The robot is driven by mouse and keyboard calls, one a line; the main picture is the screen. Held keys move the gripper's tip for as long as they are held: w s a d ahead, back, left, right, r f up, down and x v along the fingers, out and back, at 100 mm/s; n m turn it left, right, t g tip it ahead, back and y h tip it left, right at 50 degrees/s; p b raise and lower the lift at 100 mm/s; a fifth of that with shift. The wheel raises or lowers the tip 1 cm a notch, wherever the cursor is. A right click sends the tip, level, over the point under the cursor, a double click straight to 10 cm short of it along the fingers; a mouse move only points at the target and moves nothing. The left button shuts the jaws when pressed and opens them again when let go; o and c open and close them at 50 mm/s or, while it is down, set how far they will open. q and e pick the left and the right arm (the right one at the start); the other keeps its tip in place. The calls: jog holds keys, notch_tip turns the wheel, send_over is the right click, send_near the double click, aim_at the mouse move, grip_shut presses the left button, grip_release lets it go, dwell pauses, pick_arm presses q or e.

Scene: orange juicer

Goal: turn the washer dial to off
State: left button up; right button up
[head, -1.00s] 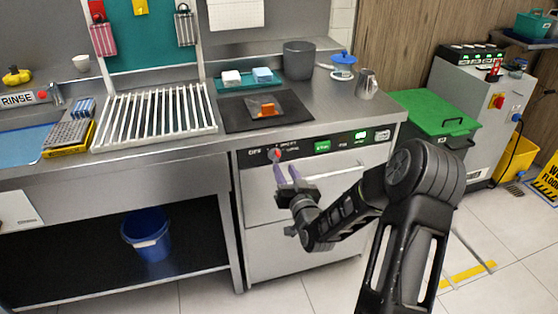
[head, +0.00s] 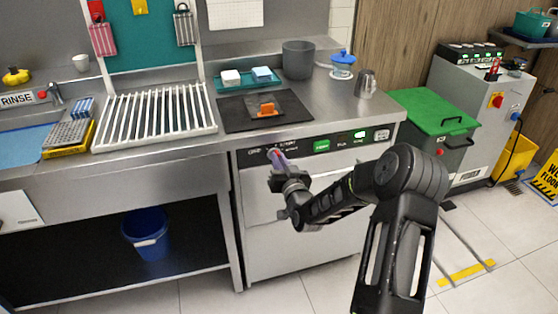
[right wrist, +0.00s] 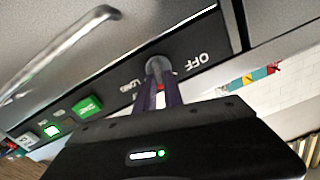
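The washer dial (right wrist: 159,66) is a round grey knob with some red at its edge, on the dark control strip of the steel washer (head: 300,235). In the right wrist view, the word OFF is printed to its upper right and another label lies to its left. My right gripper (head: 276,157) is at the dial and mostly covers it in the head view. In the right wrist view its two purple fingers (right wrist: 162,92) point at the dial and reach its near edge, close together. I cannot tell whether they are closed on it. My left gripper is not in view.
Green lit buttons (right wrist: 87,106) sit along the same strip, and a bar handle (right wrist: 65,45) runs beside it. The steel counter (head: 335,105) above holds a dark mat (head: 235,112), a grey pot (head: 298,60) and a metal pitcher (head: 366,84). A green-lidded bin (head: 425,108) stands to the right.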

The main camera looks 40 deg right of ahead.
grip_shut()
jog(key=shift+w+a+f+n+b, duration=0.1)
jog(key=shift+a+n+b, duration=0.05)
jog(key=shift+n+b, duration=2.1)
jog(key=shift+a+n+b, duration=0.15)
jog(key=shift+n+b, duration=1.6)
jog(key=shift+b, duration=0.95)
jog(key=shift+w+a+f+n+b, duration=0.1)
jog(key=shift+a+n+b, duration=0.05)
jog(key=shift+n+b, duration=2.1)
jog(key=shift+r, duration=0.1)
jog(key=o, duration=0.5)
grip_release()
jog(key=shift+s, duration=0.15)
